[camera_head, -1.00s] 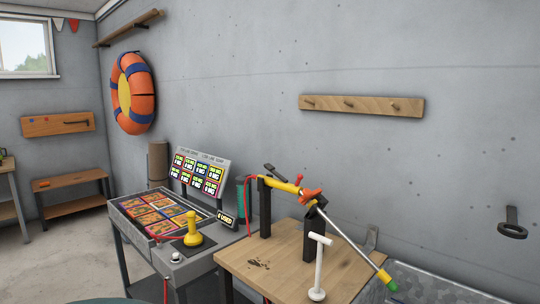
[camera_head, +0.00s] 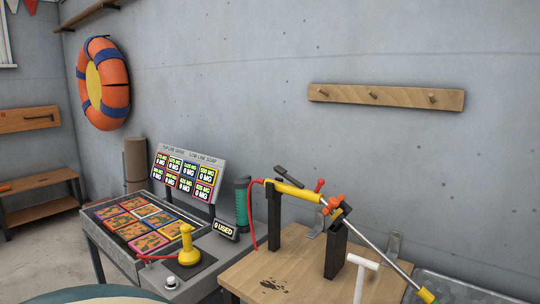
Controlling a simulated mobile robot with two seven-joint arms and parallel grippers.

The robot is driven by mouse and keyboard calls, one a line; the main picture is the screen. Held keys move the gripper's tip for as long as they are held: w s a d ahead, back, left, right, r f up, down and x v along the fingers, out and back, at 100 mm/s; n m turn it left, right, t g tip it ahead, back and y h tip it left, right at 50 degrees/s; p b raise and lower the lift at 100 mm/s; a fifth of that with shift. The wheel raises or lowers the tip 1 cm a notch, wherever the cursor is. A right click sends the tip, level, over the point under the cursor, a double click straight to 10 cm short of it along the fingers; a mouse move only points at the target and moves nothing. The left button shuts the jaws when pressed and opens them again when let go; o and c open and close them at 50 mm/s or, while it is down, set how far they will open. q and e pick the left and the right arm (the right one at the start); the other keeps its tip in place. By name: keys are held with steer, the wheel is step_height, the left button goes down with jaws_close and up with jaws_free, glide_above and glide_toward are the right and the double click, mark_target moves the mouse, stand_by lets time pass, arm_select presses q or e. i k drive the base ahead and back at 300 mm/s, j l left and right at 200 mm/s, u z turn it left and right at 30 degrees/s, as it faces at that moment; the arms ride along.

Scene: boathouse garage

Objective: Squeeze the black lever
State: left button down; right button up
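The black lever (camera_head: 291,175) sticks up at an angle above the yellow handle of a spray lance (camera_head: 293,192). The lance rests across two black upright posts (camera_head: 336,248) on a wooden table (camera_head: 290,281), and its silver tube slopes down to the right to a yellow and green tip (camera_head: 427,296). A red knob (camera_head: 320,185) and orange parts (camera_head: 333,203) sit along it. A red hose (camera_head: 252,215) runs down from its left end. Neither of my grippers is in view.
A white T-shaped handle (camera_head: 362,265) stands at the table's front. Left of the table is a console (camera_head: 112,251) with coloured tiles, a yellow joystick-like piece (camera_head: 187,247) and a sign board (camera_head: 190,165). A dark green cylinder (camera_head: 242,203) stands behind. A peg rail (camera_head: 385,96) hangs on the wall.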

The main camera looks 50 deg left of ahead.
mark_target(281, 170)
steer(key=k+j, duration=0.1)
steer(key=j, duration=2.2)
